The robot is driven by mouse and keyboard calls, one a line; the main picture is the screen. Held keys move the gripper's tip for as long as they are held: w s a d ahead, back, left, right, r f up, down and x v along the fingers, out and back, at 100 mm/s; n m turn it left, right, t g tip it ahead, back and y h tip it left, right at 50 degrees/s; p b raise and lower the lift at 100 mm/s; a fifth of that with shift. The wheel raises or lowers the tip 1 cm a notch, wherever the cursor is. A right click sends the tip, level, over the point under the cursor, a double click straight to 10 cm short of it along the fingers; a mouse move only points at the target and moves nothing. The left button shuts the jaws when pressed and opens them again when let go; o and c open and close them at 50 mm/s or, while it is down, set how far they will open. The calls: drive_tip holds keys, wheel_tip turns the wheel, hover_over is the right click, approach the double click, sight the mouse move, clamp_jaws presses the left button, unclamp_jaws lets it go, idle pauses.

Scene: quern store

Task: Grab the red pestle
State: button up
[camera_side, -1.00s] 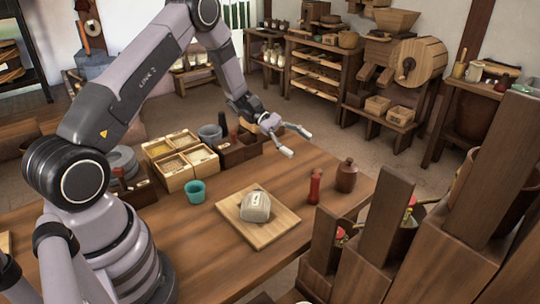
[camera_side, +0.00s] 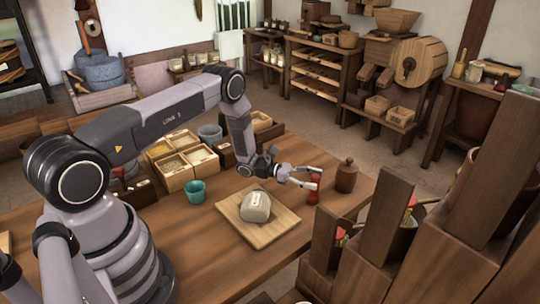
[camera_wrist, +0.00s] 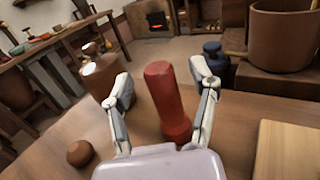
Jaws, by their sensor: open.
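The red pestle (camera_side: 313,189) stands upright on the wooden table near its right end, to the right of the board. My gripper (camera_side: 316,180) is at the pestle, with its fingers level with the upper part. In the wrist view the red pestle (camera_wrist: 168,100) stands between the two open fingers of my gripper (camera_wrist: 160,85). There is a visible gap on the left side; the right finger is close to the pestle, and I cannot tell whether it touches.
A brown jug (camera_side: 346,178) stands just right of the pestle. A wooden board (camera_side: 270,233) with a wrapped grey bundle (camera_side: 255,206) lies to the left. A teal cup (camera_side: 195,191) and grain boxes (camera_side: 174,174) stand farther left. Wooden posts (camera_side: 383,222) rise at the front right.

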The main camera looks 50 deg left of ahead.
drive_tip(key=shift+w+d, duration=0.2)
drive_tip(key=shift+d, duration=0.1)
clamp_jaws()
drive_tip(key=shift+r, duration=0.1)
